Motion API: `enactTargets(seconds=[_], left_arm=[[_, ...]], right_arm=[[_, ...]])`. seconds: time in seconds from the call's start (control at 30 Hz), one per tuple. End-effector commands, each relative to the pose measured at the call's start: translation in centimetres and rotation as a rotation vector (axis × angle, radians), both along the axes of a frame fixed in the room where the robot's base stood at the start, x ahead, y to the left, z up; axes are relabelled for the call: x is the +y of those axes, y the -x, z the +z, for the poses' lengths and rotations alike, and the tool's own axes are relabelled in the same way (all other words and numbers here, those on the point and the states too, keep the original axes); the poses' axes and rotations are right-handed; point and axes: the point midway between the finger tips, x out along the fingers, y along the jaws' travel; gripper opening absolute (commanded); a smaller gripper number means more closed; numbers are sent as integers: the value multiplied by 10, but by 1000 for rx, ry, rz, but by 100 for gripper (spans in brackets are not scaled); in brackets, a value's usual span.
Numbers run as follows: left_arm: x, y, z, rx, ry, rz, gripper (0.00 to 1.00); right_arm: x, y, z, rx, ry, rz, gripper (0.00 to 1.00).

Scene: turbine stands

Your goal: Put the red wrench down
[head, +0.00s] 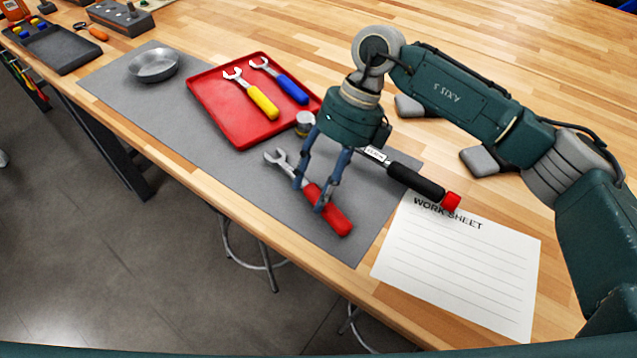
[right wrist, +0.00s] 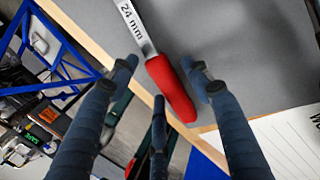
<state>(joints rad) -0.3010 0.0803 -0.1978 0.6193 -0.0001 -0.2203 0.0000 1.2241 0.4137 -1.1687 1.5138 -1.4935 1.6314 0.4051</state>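The red wrench (head: 336,220) lies at the front edge of the grey mat (head: 215,170), its open jaw pointing to the back left. My right gripper (head: 310,196) is low over it, with its fingers on either side of the red handle. In the right wrist view, the red handle (right wrist: 172,90) sits between the spread fingers (right wrist: 160,80), with small gaps beside it. The shank reads "24 mm". The right gripper looks open around the handle. My left gripper is not in view.
A red tray (head: 215,112) holds a yellow wrench (head: 262,103) and a blue wrench (head: 290,88). A metal bowl (head: 154,65) stands at the mat's far left. A black-handled tool (head: 415,182) with a red end and a work sheet (head: 455,265) are on the right.

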Motion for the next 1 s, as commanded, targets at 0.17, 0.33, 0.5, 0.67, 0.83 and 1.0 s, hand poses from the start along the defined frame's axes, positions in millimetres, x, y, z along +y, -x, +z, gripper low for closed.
enactTargets(seconds=[0.17,0.33,0.5,0.67,0.83,1.0], left_arm=[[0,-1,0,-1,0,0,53],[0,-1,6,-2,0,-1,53],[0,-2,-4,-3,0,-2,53],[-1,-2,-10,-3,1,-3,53],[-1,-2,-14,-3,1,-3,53],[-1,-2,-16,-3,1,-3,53]], right_arm=[[-1,0,0,0,2,0,51],[-1,0,6,0,2,0,51],[-10,-8,26,-4,2,-1,51],[-22,-18,59,-5,2,-1,51],[-33,-26,89,-2,2,-2,51],[-40,-30,107,0,2,0,51]])
